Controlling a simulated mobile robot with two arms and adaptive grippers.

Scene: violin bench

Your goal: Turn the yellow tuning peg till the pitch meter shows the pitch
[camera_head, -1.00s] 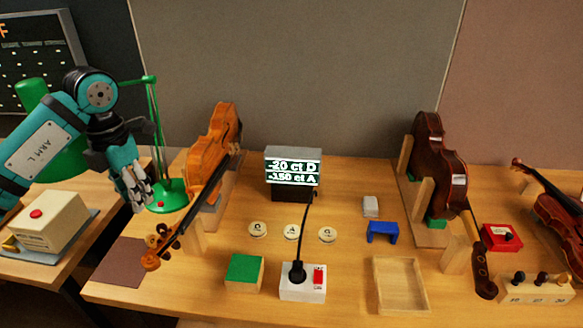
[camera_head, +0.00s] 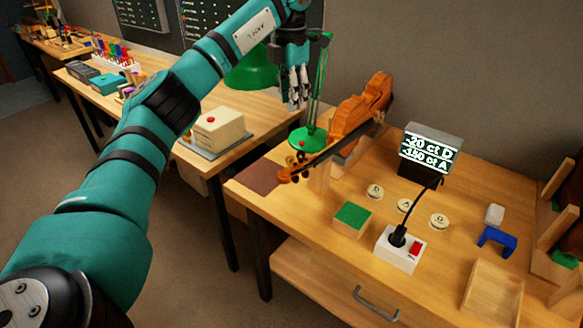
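The orange violin (camera_head: 352,122) lies tilted in a wooden stand at the left of the bench, its scroll (camera_head: 288,176) toward the front left. Small pegs show near the scroll, but I cannot make out which is the yellow one. The pitch meter (camera_head: 430,152) stands behind the bench's middle; its top line reads -20 ct D, and the lower line appears to read -150 ct A. My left gripper (camera_head: 294,100) points down above and behind the scroll, in front of the green lamp, apart from the violin. It looks empty; its finger gap is unclear. My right gripper is out of view.
A green lamp (camera_head: 313,138) stands close behind the scroll. A green-topped block (camera_head: 352,217), a white switch box (camera_head: 400,248) with a black cable, round discs (camera_head: 375,192), a blue bracket (camera_head: 496,239) and a wooden tray (camera_head: 492,292) are on the bench.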

